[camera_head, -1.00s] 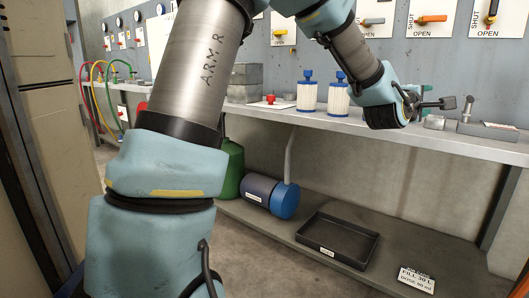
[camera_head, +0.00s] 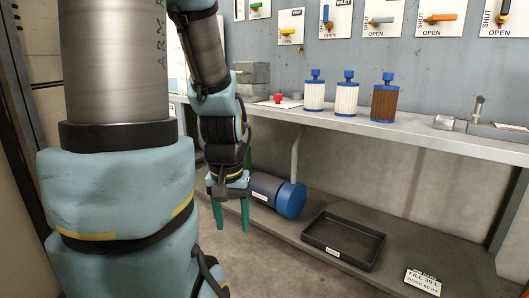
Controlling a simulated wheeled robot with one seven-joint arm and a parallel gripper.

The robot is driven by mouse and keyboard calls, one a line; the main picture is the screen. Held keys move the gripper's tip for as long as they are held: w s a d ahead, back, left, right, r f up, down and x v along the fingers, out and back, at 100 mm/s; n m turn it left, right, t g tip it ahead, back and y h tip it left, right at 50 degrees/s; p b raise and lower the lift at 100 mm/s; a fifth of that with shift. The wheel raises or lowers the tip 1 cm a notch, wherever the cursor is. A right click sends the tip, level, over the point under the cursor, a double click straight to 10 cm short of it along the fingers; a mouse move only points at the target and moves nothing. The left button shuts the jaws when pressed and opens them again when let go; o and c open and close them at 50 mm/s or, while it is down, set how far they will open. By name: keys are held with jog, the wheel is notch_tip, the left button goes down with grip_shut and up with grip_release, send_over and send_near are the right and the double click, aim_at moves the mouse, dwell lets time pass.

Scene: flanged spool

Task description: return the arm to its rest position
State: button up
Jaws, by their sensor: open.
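My gripper (camera_head: 231,228) hangs below my folded forearm, left of centre in the head view. Its two teal fingers point down and stand apart with nothing between them. It is in front of the bench, to the left of a dark cylinder with a blue end (camera_head: 291,199) on the lower shelf. The wrist hides part of what is behind it. My upper arm fills the left of the view.
Two white blue-capped cartridges (camera_head: 347,96) and a brown one (camera_head: 384,104) stand upright on the bench (camera_head: 430,134). A black tray (camera_head: 343,242) and a label card (camera_head: 422,282) lie below. Valve handles line the wall. Floor near the gripper looks clear.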

notch_tip(320, 180, up, 30)
jog(key=p, duration=2.8)
jog(key=shift+w+d+p, duration=0.2)
jog(key=shift+w+p, duration=0.1)
jog(key=shift+p, duration=0.05)
